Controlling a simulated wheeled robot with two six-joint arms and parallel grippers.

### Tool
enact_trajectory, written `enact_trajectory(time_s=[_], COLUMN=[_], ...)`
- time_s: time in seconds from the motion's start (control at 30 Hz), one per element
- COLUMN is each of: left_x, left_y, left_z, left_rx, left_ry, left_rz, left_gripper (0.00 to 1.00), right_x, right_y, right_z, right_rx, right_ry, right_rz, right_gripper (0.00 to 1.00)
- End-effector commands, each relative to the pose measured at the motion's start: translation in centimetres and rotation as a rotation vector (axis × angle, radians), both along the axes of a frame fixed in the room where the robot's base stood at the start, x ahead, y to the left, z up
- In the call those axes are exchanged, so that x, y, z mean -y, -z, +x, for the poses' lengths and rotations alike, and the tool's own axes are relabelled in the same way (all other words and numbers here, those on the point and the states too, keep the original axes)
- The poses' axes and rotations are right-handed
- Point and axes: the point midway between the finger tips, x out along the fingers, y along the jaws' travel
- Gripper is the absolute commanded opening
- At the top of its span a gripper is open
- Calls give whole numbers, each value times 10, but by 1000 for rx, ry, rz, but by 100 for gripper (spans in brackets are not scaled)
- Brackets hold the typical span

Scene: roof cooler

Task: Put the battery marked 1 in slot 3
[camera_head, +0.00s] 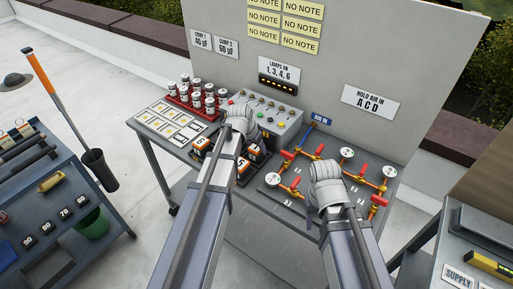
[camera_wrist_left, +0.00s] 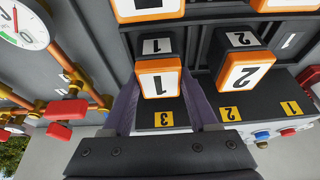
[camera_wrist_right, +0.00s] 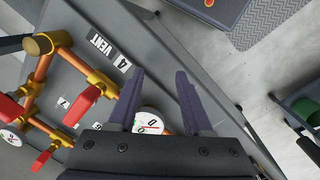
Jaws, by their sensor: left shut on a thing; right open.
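The battery marked 1 (camera_wrist_left: 158,84), black with an orange-rimmed white face, is between the fingers of my left gripper (camera_wrist_left: 160,98) in the left wrist view. My left gripper is shut on it. It stands at the yellow label 3 (camera_wrist_left: 163,120) of the dark battery rack (camera_wrist_left: 195,118), in line with slot 3; I cannot tell whether it is fully seated. The battery marked 2 (camera_wrist_left: 243,72) stands beside it at label 2. In the head view my left gripper (camera_head: 240,118) hides most of this. My right gripper (camera_wrist_right: 160,78) is open and empty above the pipe panel.
Pipes with red valves and gauges (camera_head: 347,154) lie right of the rack. Red-and-white canisters (camera_head: 197,92) stand behind at the left. More orange-rimmed batteries (camera_wrist_left: 148,8) fill another row of the rack. A blue cart (camera_head: 60,215) is at the left.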

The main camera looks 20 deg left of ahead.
Motion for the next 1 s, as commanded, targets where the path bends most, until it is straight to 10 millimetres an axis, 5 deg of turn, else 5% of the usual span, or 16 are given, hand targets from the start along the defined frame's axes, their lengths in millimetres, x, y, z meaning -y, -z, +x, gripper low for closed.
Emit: enact_trajectory(time_s=[0.03, 0.07, 0.3, 0.67, 1.0], left_x=[0, 0, 0, 0, -3], left_y=[3, 2, 2, -1, -30], left_z=[0, 0, 0, 0, -10], left_rx=[1, 0, 0, 0, 0], left_ry=[0, 0, 0, 0, -1], left_rz=[0, 0, 0, 0, 0], left_gripper=[0, 62, 89, 89, 89], right_x=[0, 0, 0, 0, 0], right_y=[3, 2, 2, -1, -30], right_z=[0, 0, 0, 0, 0], right_rx=[0, 0, 0, 0, 0], right_ry=[0, 0, 0, 0, 0], right_rz=[0, 0, 0, 0, 0], right_gripper=[50, 50, 50, 50, 50])
